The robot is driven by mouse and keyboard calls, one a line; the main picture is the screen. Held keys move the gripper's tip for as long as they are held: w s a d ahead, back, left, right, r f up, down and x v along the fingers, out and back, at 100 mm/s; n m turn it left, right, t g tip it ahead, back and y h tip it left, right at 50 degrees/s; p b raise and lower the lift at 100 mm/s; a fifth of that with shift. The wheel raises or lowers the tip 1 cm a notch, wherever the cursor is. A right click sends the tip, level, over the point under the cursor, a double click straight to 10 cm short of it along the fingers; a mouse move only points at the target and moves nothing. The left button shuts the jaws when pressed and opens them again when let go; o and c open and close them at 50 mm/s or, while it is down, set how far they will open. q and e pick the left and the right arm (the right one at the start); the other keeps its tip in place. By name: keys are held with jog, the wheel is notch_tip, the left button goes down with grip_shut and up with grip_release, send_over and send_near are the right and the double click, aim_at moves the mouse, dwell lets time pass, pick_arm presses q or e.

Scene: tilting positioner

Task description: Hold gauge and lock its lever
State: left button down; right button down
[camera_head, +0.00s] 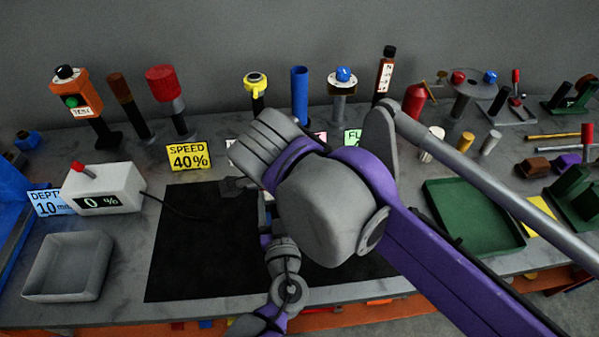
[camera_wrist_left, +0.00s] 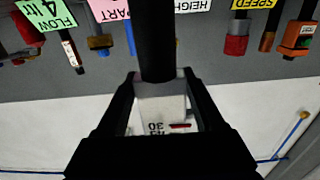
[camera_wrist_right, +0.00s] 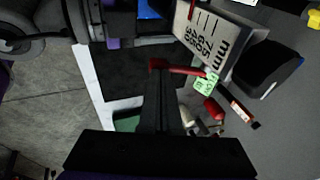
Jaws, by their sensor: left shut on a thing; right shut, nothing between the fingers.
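The gauge is a pale block with a printed mm scale (camera_wrist_right: 212,38) in the right wrist view. Its face with "30" and a red mark also shows in the left wrist view (camera_wrist_left: 157,118). My left gripper (camera_wrist_left: 160,84) is shut on the gauge, with one finger on each side. A red lever (camera_wrist_right: 186,70) sticks out beside the gauge in the right wrist view. My right gripper (camera_wrist_right: 160,76) is shut and empty, its tip at or very near the lever; contact is unclear. In the head view my right arm hides the gauge and most of both grippers.
A black mat (camera_head: 190,250) covers the middle of the bench. A grey tray (camera_head: 68,267) and a readout box (camera_head: 103,188) showing 0 % stand left. A green tray (camera_head: 472,218) lies right. Several upright tools and signs, including SPEED 40% (camera_head: 189,156), line the back.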

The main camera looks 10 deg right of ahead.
jog(key=shift+f, duration=0.6)
jog(key=shift+r, duration=0.8)
jog(key=s+a+r, duration=0.1)
jog(key=s+r, duration=0.7)
jog(key=s, duration=0.3)
jog(key=shift+s, duration=0.15)
